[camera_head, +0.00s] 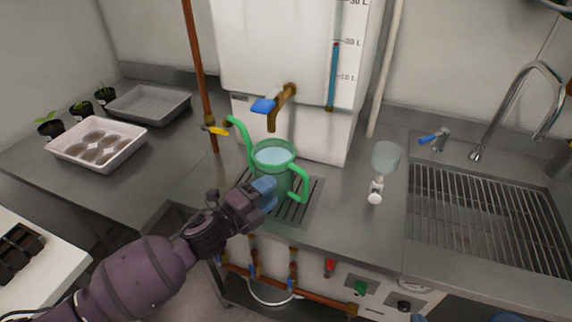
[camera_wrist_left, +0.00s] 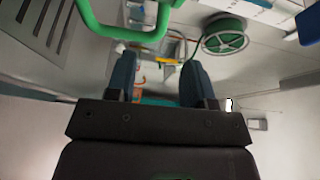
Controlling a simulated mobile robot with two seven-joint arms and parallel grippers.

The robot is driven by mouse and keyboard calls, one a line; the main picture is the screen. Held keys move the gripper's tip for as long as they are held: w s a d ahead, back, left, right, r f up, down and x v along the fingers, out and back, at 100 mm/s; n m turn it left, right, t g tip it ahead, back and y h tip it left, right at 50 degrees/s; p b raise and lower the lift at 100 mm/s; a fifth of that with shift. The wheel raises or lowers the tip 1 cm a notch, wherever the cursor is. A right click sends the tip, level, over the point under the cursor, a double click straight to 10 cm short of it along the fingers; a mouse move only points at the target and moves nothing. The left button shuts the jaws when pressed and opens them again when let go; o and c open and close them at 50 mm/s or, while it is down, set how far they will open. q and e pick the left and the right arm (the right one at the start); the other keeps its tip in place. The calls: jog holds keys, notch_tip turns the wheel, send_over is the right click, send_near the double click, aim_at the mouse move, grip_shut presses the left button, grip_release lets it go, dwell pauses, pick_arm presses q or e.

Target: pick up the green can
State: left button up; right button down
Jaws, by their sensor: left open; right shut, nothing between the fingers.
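The green can (camera_head: 283,178) stands upright on a slotted drain grate under the tank's tap. Its spout rises at the left and its handle loops out at the right. It looks filled with pale liquid or is see-through near the top. My left gripper (camera_head: 265,192) is at the can's front, its blue fingertips overlapping the lower body; whether they touch it I cannot tell. In the left wrist view, the open left gripper (camera_wrist_left: 160,78) has no can part between its fingers, and a green curved bar, likely the can's handle (camera_wrist_left: 120,30), passes above left. My right gripper is not in view.
A brass tap (camera_head: 283,100) with a blue lever hangs above the can. A copper pipe (camera_head: 197,70) stands to the left. A glass vessel (camera_head: 386,158) stands right of the can, before the sink grid (camera_head: 480,220). Trays (camera_head: 97,145) are far left.

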aim_at(294, 169)
pick_arm(q)
jog(key=shift+w+a+p+x, duration=0.1)
jog(key=shift+a+p+x, duration=0.05)
jog(key=shift+x, duration=2.45)
jog(key=shift+w+a+p+x, duration=0.1)
jog(key=shift+w+p+x, duration=0.05)
jog(key=shift+x, duration=2.45)
grip_shut()
jog(key=shift+a+r, duration=0.1)
jog(key=shift+w+r, duration=0.1)
jog(key=shift+r, duration=0.05)
